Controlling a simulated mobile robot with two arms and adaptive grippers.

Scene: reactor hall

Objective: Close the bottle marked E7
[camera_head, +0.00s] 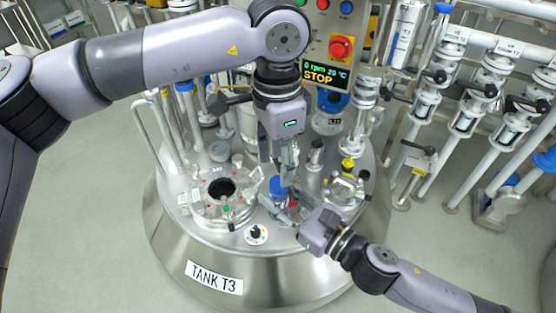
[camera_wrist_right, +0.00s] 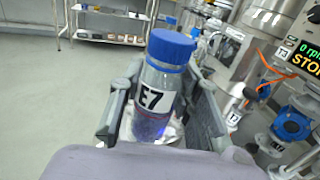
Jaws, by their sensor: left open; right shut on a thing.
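The bottle marked E7 (camera_wrist_right: 158,93) is clear, with a blue-purple tint low down, and stands upright in the right wrist view. Its blue cap (camera_wrist_right: 171,46) sits on its mouth; I cannot tell how tight it is. My right gripper (camera_wrist_right: 160,115) is shut on the bottle's body, one finger on each side. In the head view, the right gripper (camera_head: 282,208) is over the tank lid, and the blue cap (camera_head: 277,184) shows just above it. My left gripper (camera_head: 285,176) is open and points down close beside the cap; contact with it is unclear.
The steel tank T3 (camera_head: 215,253) lies beneath both grippers. An open round port (camera_head: 220,188) is on its lid to the left, and a flanged fitting with a yellow knob (camera_head: 347,165) to the right. The control panel (camera_head: 340,50) stands behind. Pipes and valves fill the right side.

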